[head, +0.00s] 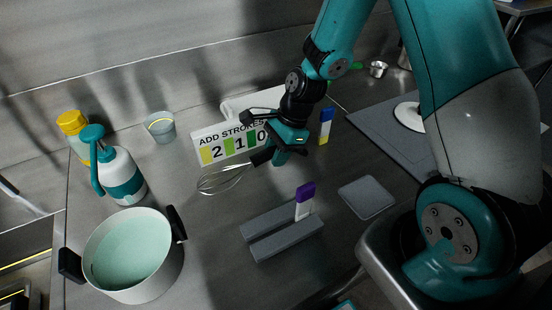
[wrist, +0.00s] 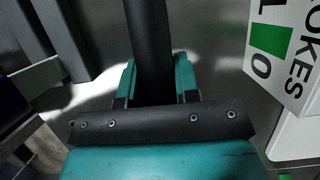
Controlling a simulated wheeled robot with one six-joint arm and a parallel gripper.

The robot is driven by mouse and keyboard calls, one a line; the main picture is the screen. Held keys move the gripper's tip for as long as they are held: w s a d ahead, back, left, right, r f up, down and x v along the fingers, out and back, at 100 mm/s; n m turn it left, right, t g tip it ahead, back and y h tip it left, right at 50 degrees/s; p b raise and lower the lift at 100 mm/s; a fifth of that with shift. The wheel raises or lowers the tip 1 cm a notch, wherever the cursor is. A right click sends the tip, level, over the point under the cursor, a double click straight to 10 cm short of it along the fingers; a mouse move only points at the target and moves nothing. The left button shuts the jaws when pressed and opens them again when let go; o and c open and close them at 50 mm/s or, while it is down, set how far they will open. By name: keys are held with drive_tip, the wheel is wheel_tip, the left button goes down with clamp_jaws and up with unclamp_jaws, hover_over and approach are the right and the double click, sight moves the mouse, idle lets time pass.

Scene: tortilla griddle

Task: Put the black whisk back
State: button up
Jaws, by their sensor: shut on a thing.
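The black whisk has a wire head (head: 222,178) pointing left and a black handle (head: 262,157) in the head view. My gripper (head: 280,156) is shut on the handle, in front of the sign and above the steel counter. In the wrist view the black handle (wrist: 148,35) runs up between the two teal fingers (wrist: 153,85); the wire head is out of that view. I cannot tell the exact height of the whisk above the counter. A grey slotted block (head: 270,238) lies empty on the counter in front, with a purple and white tag (head: 305,200) at its back.
A pot (head: 150,285) of pale green liquid stands front left. A teal and white pump bottle (head: 122,178), a yellow-capped bottle (head: 72,123) and a clear cup (head: 160,127) stand behind it. The "ADD STROKES" sign (head: 208,138) is close behind the whisk. A grey square pad (head: 366,198) lies right.

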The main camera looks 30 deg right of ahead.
wheel_tip(320, 180, down, 2)
drive_tip(key=shift+f, duration=0.25)
drive_tip(key=o, duration=0.9)
drive_tip(key=shift+n, duration=0.4)
drive_tip(key=v, duration=0.8)
drive_tip(key=a+b+v, duration=0.1)
drive_tip(key=v, duration=0.3)
drive_tip(key=shift+s+d+r, duration=0.15)
drive_tip(key=shift+r, duration=0.25)
drive_tip(key=s+a+r+n, duration=0.4)
drive_tip(key=s+n, duration=0.2)
drive_tip(key=n, duration=0.2)
drive_tip(key=s+a+r+n, duration=0.4)
drive_tip(key=s+n, duration=0.2)
drive_tip(key=n, duration=0.2)
drive_tip(key=s+a+r+n, duration=0.4)
drive_tip(key=s+a+n, duration=0.1)
drive_tip(key=s+n, duration=0.2)
drive_tip(key=shift+n, duration=0.7)
